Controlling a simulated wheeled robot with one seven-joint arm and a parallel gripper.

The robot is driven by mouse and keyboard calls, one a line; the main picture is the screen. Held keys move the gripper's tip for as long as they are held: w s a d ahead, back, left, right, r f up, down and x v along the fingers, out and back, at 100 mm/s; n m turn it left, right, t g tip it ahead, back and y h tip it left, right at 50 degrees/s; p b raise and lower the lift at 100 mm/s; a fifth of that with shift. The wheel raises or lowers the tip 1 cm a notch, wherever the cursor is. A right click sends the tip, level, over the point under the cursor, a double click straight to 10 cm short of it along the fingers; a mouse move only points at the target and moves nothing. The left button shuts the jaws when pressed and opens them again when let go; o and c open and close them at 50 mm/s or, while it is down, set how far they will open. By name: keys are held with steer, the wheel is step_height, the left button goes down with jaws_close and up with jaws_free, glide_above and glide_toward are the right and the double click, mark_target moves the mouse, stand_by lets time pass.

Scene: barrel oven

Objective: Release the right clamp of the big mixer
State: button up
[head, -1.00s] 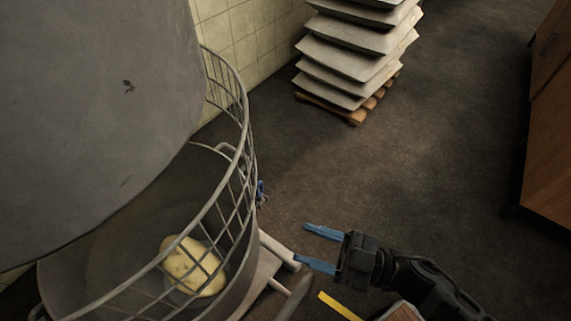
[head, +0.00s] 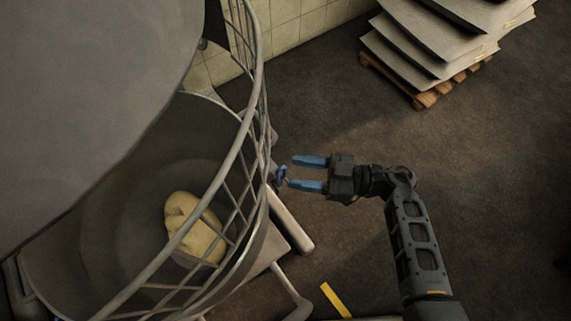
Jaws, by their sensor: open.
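The big mixer fills the left of the head view, with a grey bowl (head: 120,190) behind a wire guard (head: 228,178). My gripper (head: 292,173) is open, with two blue fingers pointing left. Its fingertips are at the clamp, one just above and one just below it in the picture. I cannot tell whether either finger touches it.
A lump of dough (head: 194,226) lies in the bowl. A grey bar (head: 290,222) of the mixer's base extends below the clamp. Stacked pale sacks (head: 440,45) stand on a wooden pallet (head: 430,92) at the upper right. The dark floor (head: 480,190) on the right is clear.

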mark_target(281, 170)
steer(key=shift+w+a, duration=0.25)
steer(key=shift+a, duration=1)
steer(key=shift+w+a, duration=0.2)
steer(key=shift+a, duration=1)
jaws_close()
